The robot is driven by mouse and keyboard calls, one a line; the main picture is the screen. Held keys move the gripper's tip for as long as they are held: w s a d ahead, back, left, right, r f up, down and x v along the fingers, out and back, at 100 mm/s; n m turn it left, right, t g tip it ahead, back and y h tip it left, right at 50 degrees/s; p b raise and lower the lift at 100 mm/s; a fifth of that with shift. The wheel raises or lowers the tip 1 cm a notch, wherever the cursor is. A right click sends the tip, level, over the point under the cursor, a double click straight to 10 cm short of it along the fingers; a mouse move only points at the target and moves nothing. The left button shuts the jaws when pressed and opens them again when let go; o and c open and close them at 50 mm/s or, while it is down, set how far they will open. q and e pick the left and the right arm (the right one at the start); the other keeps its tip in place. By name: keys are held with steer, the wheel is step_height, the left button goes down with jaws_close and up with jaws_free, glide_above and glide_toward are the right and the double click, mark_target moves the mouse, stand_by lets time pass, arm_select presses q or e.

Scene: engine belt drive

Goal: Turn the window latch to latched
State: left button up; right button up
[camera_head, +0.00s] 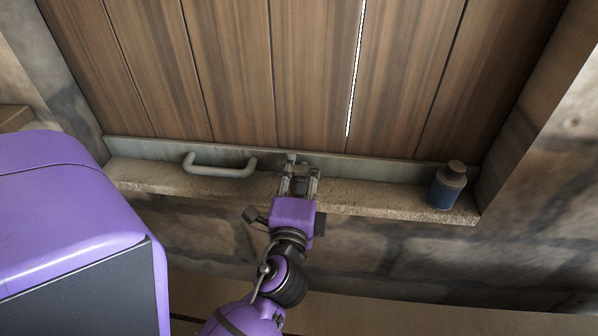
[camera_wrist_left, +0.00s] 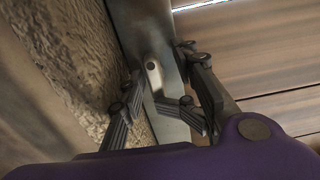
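The window latch (camera_wrist_left: 153,78) shows in the left wrist view as a small light grey lever with a dark hole, against the grey metal strip at the window's bottom. My left gripper (camera_head: 299,173) is at that strip in the head view, above the stone sill, and largely hides the latch there. In the left wrist view the gripper's two dark fingers (camera_wrist_left: 158,78) stand apart on either side of the latch, with a gap between them. I cannot tell whether either finger touches it. My right gripper is not in view.
A grey bar handle (camera_head: 220,170) is on the strip to the left of my gripper. A blue bottle with a brown cap (camera_head: 447,187) stands at the sill's right end. Brown wooden boards (camera_head: 240,70) fill the window. The stone sill (camera_head: 380,202) is clear between gripper and bottle.

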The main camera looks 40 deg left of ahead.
arm_select(q)
steer(key=shift+s+a+f, duration=0.25)
steer(key=shift+a+f, duration=0.05)
steer(key=shift+f, duration=0.1)
stand_by(0.3)
